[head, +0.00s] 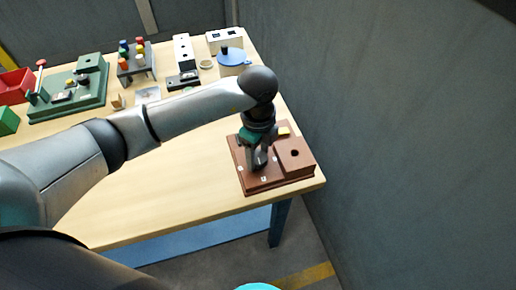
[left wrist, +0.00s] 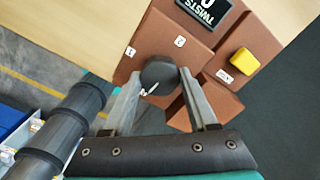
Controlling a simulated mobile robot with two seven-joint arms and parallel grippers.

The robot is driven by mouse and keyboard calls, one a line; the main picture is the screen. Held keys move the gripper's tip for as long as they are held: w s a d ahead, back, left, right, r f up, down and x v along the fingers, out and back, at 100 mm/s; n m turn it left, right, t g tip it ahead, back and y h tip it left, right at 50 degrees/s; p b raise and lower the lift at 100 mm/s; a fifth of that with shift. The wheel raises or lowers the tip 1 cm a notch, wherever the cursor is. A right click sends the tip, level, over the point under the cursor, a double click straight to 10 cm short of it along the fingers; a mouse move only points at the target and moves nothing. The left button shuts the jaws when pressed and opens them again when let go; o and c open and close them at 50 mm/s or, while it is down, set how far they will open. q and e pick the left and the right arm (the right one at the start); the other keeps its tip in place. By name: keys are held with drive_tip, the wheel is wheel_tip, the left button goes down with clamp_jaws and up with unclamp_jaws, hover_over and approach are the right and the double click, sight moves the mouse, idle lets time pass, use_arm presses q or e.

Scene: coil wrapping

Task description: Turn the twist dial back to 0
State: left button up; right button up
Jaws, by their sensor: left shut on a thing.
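The twist dial is a dark round knob (left wrist: 160,74) with a pale pointer mark, on a reddish-brown board (head: 252,184) at the table's near right corner. White number tags sit around it, and a black TWISTS display (left wrist: 205,12) and a yellow block (left wrist: 243,63) are on the same board. My left gripper (head: 258,163) points down over the dial. In the left wrist view its two fingers (left wrist: 170,88) are on either side of the knob, shut on it. The exact number under the pointer cannot be read. My right gripper is not in view.
A raised brown block with a hole (head: 294,154) stands on the board's right side. A green board (head: 85,98), a rack of coloured pegs (head: 135,62), a red bin (head: 15,86) and a blue round-topped item (head: 233,58) are at the back. The table's front left is clear.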

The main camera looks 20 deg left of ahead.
sight(258, 157)
use_arm(q)
drive_tip(key=shift+n+p, duration=0.3)
drive_tip(key=shift+n, duration=0.2)
drive_tip(key=o, duration=1.4)
wheel_tip(258, 157, up, 15)
drive_tip(key=shift+r+p, duration=0.15)
drive_tip(key=shift+p, duration=0.3)
